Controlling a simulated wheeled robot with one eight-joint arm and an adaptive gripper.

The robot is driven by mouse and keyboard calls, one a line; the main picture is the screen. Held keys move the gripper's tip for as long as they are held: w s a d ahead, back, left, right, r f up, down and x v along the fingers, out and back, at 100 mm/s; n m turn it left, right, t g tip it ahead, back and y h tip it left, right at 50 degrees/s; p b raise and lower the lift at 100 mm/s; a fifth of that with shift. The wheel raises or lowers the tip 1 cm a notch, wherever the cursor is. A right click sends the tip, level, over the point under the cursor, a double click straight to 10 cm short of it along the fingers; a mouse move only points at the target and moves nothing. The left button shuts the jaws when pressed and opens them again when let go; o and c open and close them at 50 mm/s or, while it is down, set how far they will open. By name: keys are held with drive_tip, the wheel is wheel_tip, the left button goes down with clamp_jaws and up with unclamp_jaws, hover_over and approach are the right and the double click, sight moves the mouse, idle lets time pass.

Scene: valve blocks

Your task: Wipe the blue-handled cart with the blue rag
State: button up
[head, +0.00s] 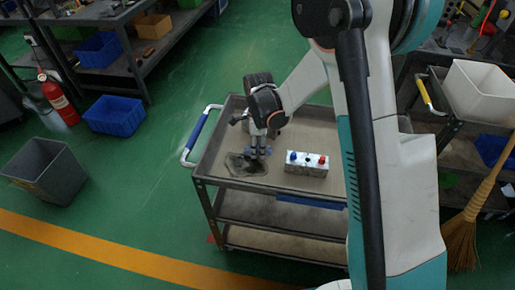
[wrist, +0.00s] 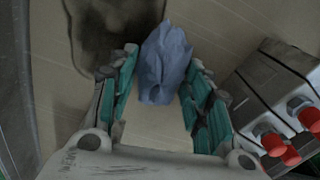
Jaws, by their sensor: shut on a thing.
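The blue-handled cart (head: 222,180) stands in front of me with a grey-beige top tray; its blue handle (head: 199,128) is at the left end. A dark stain (head: 240,166) lies on the tray and also shows at the top left of the wrist view (wrist: 105,35). My gripper (head: 257,154) points down over the tray beside the stain. In the wrist view my gripper (wrist: 163,75) is shut on the crumpled blue rag (wrist: 166,60), which sticks out beyond the fingertips. The rag is mostly hidden in the head view. I cannot tell whether it touches the tray.
A metal valve block (head: 306,163) with blue and red knobs sits on the tray right of my gripper. A grey bin (head: 45,170), blue crate (head: 115,115) and fire extinguisher (head: 58,98) stand at left. A broom (head: 470,225) and second cart (head: 435,105) are at right.

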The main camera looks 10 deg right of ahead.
sight(247, 146)
drive_tip(key=shift+w+a+f, duration=0.1)
drive_tip(key=shift+w+a, duration=0.15)
drive_tip(key=shift+a, duration=0.7)
drive_tip(key=shift+s+a+f, duration=0.1)
drive_tip(key=shift+s+a, duration=0.1)
drive_tip(key=shift+s, duration=0.45)
drive_tip(key=shift+s+a, duration=0.25)
drive_tip(key=shift+s, duration=0.45)
drive_tip(key=shift+s+a+f, duration=0.1)
drive_tip(key=shift+s+a, duration=0.1)
drive_tip(key=shift+s, duration=0.45)
